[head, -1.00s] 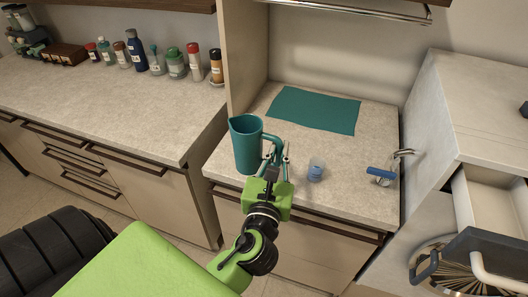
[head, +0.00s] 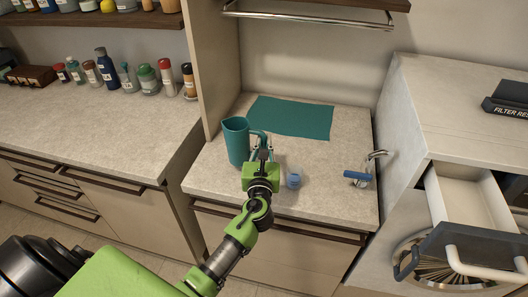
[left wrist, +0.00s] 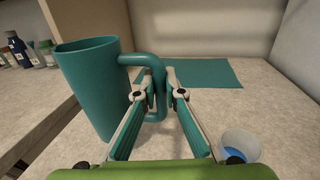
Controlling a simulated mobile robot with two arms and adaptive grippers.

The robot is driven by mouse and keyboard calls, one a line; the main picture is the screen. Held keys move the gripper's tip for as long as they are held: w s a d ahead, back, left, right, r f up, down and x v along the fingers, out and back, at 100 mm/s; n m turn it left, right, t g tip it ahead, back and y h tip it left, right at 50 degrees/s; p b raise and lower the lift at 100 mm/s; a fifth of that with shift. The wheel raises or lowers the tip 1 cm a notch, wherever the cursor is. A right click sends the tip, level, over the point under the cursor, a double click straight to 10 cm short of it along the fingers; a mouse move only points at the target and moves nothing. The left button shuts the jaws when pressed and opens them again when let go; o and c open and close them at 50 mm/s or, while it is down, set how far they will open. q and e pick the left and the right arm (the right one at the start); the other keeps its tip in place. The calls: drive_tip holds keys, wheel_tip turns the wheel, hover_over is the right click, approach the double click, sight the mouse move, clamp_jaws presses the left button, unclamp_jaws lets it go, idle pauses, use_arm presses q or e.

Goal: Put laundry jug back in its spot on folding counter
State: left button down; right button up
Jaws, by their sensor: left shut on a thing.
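The teal laundry jug (head: 236,141) is upright at the left part of the folding counter (head: 325,191); I cannot tell whether its base touches the surface. It also shows in the left wrist view (left wrist: 92,88), with its handle to the right. My left gripper (head: 260,148) is shut on the jug's handle; in the left wrist view the fingers (left wrist: 161,92) sit on either side of the handle. A teal mat (head: 290,117) lies flat behind the jug. My right gripper is not in view.
A small cup with blue in it (head: 293,179) stands just right of my gripper. A blue-handled brush (head: 358,176) lies near the counter's right side. A tall panel (head: 214,65) bounds the left. An open drawer (head: 470,205) is at right.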

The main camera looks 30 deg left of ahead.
use_arm(q)
drive_tip(key=shift+w+a+f, duration=0.2)
drive_tip(key=shift+w+f, duration=0.25)
wheel_tip(320, 180, down, 3)
drive_tip(key=shift+w+f+b, duration=0.1)
drive_tip(key=shift+f+b, duration=0.1)
drive_tip(key=shift+b, duration=0.15)
drive_tip(key=shift+f, duration=0.1)
drive_tip(key=c, duration=2.1)
unclamp_jaws()
drive_tip(key=shift+c, duration=0.2)
